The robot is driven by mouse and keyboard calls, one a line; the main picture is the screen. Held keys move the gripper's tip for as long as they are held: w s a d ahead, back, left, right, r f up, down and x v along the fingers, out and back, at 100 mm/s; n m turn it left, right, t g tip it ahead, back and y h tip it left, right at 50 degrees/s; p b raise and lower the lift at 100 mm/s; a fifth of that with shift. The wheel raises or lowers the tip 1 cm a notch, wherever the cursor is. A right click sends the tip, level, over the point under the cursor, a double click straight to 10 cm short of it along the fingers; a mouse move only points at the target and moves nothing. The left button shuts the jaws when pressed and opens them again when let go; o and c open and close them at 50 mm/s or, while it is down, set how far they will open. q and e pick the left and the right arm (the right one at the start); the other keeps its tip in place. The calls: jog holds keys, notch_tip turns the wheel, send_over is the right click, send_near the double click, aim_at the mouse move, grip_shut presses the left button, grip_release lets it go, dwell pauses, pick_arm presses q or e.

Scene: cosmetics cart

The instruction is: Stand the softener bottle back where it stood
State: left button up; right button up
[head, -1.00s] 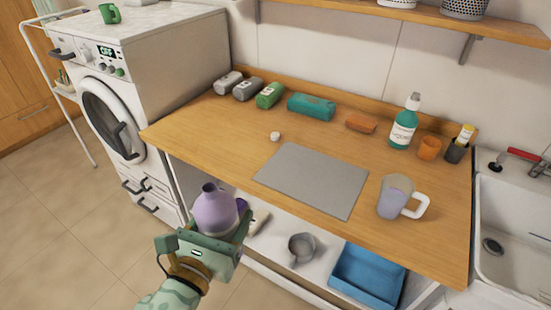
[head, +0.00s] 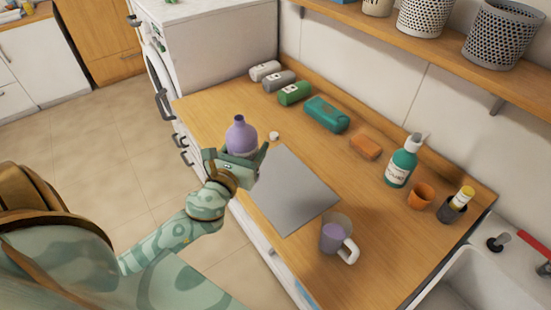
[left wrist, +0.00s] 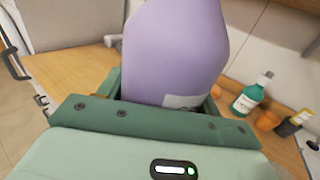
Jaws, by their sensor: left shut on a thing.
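The softener bottle (head: 241,138) is lilac, with an open neck at its top. It is upright in my left gripper (head: 238,160), which is shut on it. In the head view it shows over the left part of the wooden counter, near the grey mat (head: 290,192). I cannot tell whether its base touches the counter. In the left wrist view the bottle (left wrist: 175,50) fills the middle, and the gripper's green jaws hide its lower part. A small white cap (head: 274,136) lies on the counter behind the bottle. My right gripper is in neither view.
The sink (head: 470,275) is at right.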

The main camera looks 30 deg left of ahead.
pick_arm(q)
jog(key=w+f+b, duration=0.3)
jog(key=w+f, duration=0.1)
jog(key=w+f+b, duration=0.3)
jog(key=w+f, duration=0.2)
jog(key=w+a+f+b, duration=0.1)
jog(key=w+f+b, duration=0.2)
jog(key=w+f, duration=0.1)
jog(key=shift+w+f+b, duration=0.2)
jog(key=shift+w+b, duration=0.1)
jog(key=shift+r, duration=0.25)
jog(key=o, duration=1.3)
jog(key=shift+f, duration=0.2)
jog(key=shift+o, duration=0.2)
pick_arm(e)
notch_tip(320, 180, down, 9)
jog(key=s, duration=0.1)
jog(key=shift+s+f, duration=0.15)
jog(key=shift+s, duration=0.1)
